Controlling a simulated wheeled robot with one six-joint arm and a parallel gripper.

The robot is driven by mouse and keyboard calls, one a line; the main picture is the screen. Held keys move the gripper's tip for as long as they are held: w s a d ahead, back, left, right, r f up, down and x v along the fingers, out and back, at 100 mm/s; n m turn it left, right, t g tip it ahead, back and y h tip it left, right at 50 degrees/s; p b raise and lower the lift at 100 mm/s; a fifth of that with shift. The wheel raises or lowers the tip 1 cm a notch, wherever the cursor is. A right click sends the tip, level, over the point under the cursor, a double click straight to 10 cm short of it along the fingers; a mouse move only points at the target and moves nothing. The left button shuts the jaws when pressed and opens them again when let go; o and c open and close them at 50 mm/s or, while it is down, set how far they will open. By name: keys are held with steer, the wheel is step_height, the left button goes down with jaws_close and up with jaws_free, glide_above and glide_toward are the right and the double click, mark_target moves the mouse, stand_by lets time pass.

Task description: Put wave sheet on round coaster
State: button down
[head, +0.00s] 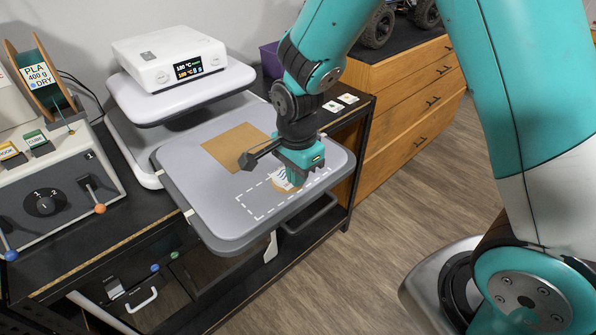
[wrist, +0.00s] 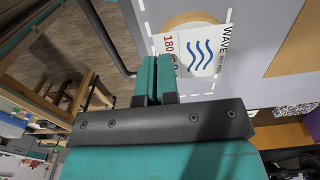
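The wave sheet (wrist: 205,48) is a white sheet with blue wavy lines, the word WAVE and a red 180. It also shows in the head view (head: 281,178), partly behind my gripper. The round coaster (wrist: 189,20) is a tan disc, and the sheet covers much of it. Its edge shows below the sheet in the head view (head: 286,189). My gripper (head: 296,183) points down at the sheet's edge. Its fingers (wrist: 157,76) are close together at the sheet's left side and look shut on it. The exact grip is hidden.
A dashed white outline (head: 252,213) surrounds the coaster area on the grey tray (head: 193,192). A tan square (head: 236,147) lies farther back on the tray. A white press (head: 170,58) with a display stands behind. Wooden drawers (head: 415,98) stand to the right.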

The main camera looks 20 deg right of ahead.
steer(key=shift+f, duration=0.15)
steer(key=c, duration=1.4)
jaws_free()
step_height(320, 180, up, 12)
steer(key=b, duration=0.2)
steer(key=shift+s+a+r+n+y, duration=0.8)
steer(key=shift+s+n, duration=2.3)
steer(key=shift+n, duration=0.5)
steer(key=shift+s+a+r+n+y, duration=0.65)
steer(key=shift+s+r+n, duration=0.2)
steer(key=shift+s+n, duration=2.5)
steer(key=shift+s+a+r+n+y, duration=0.75)
steer(key=shift+s+n, duration=2.05)
steer(key=shift+n, duration=1.05)
